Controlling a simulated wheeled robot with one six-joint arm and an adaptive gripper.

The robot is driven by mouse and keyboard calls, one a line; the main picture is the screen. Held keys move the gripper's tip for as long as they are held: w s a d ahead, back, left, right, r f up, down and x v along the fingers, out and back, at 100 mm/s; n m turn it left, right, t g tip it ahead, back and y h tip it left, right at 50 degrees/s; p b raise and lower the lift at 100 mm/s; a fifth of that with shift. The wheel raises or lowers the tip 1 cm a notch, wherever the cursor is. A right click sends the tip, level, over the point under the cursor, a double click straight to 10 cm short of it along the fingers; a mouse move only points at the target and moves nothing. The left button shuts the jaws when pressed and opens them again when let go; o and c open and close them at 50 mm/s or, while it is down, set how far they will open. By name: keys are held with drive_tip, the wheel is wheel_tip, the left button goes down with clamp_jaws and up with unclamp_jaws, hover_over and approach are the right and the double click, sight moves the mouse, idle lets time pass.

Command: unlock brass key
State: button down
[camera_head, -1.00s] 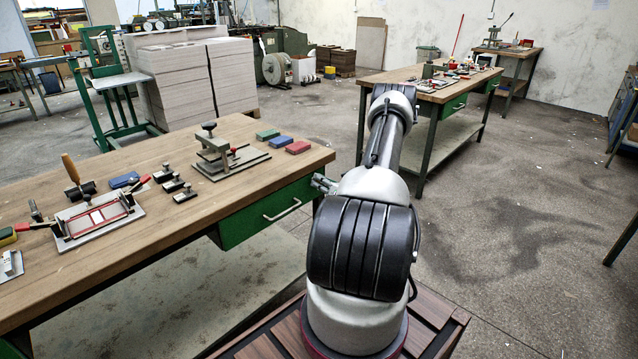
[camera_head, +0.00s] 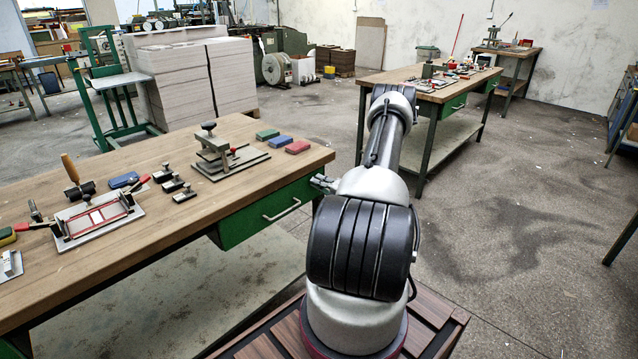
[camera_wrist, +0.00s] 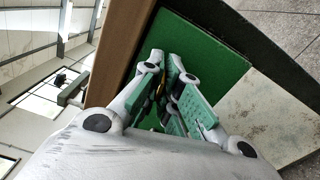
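The green drawer (camera_head: 268,212) is under the right end of the near bench and looks shut. My gripper (camera_head: 322,183) is at the right end of the drawer front. In the wrist view, my gripper (camera_wrist: 166,62) points at the green drawer front (camera_wrist: 205,50), with its green-padded fingers close to it. A small brass-coloured piece, seemingly the brass key (camera_wrist: 160,88), shows between the fingers. The fingers hide most of it, and I cannot tell whether the pads touch it. The lock is hidden.
The near bench (camera_head: 150,215) carries a clamp press (camera_head: 215,150), coloured blocks (camera_head: 280,141) and a red-framed jig (camera_head: 95,216). The drawer's metal handle (camera_head: 282,209) sticks out left of my gripper. A second bench (camera_head: 400,75) stands behind. The floor at right is clear.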

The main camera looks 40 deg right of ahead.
drive_tip(key=shift+d+m, duration=0.1)
drive_tip(key=shift+m, duration=0.9)
drive_tip(key=c, duration=1.7)
unclamp_jaws()
drive_tip(key=shift+o, duration=0.2)
drive_tip(key=shift+s, duration=0.1)
drive_tip(key=s, duration=1.1)
drive_tip(key=shift+s+d, duration=0.4)
